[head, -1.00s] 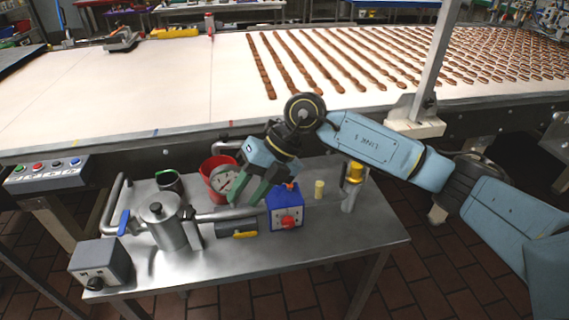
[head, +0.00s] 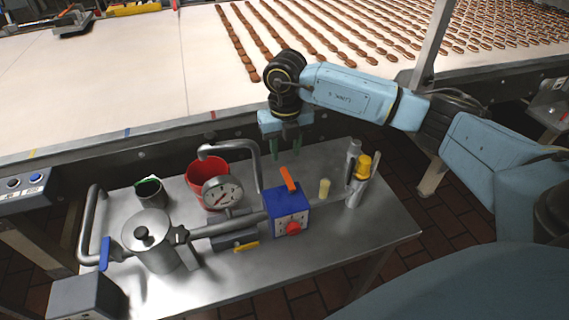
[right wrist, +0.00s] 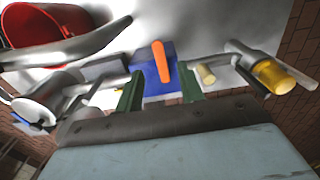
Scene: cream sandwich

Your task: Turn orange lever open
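The orange lever (head: 288,179) stands on top of a blue box (head: 289,209) with a red knob (head: 293,228) on its front. In the head view the lever leans up and slightly left. My right gripper (head: 288,155) is above and behind the lever, pointing down, with its green fingers apart and nothing between them. In the right wrist view the orange lever (right wrist: 161,61) shows beyond the two spread fingers (right wrist: 160,93), between them in the picture and apart from them. My left gripper is not in view.
A pressure gauge (head: 222,192), bent metal pipe (head: 232,147) and red bucket (head: 203,175) stand left of the box. A metal pot (head: 150,240) is farther left. A cream cylinder (head: 324,188) and a yellow-topped metal fitting (head: 363,168) stand to the right. A conveyor (head: 120,80) lies behind.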

